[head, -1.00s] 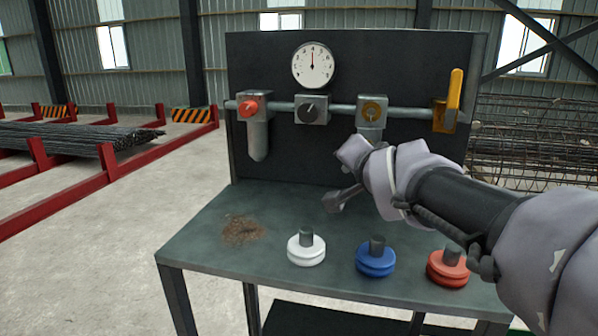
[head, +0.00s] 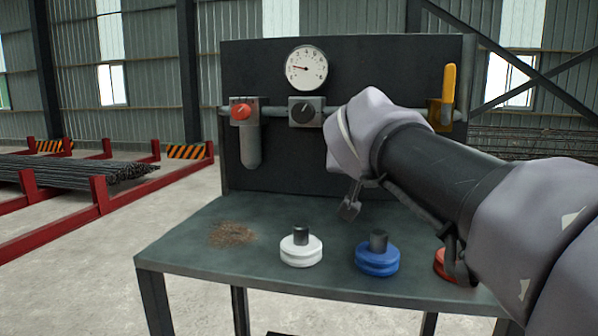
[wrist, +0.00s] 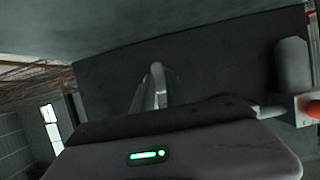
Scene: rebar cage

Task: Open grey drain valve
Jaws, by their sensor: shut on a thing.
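On the dark panel (head: 300,150) a grey pipe carries a unit with a red knob (head: 241,112) and bowl, a grey unit with a dark grey knob (head: 304,112), and a third unit hidden behind my arm. A yellow lever (head: 449,85) stands upright at the right. The gauge (head: 307,68) needle points left. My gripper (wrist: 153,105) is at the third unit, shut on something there. The exact part held is hidden in both views. A pale grey shape shows ahead of it in the wrist view. The dark grey knob is clear of my gripper.
A bench (head: 200,255) extends below the panel. On it stand white (head: 301,252), blue (head: 377,260) and partly hidden red (head: 445,266) round pieces, plus a brown patch (head: 232,234). Red racks (head: 100,205) with rebar stand at left.

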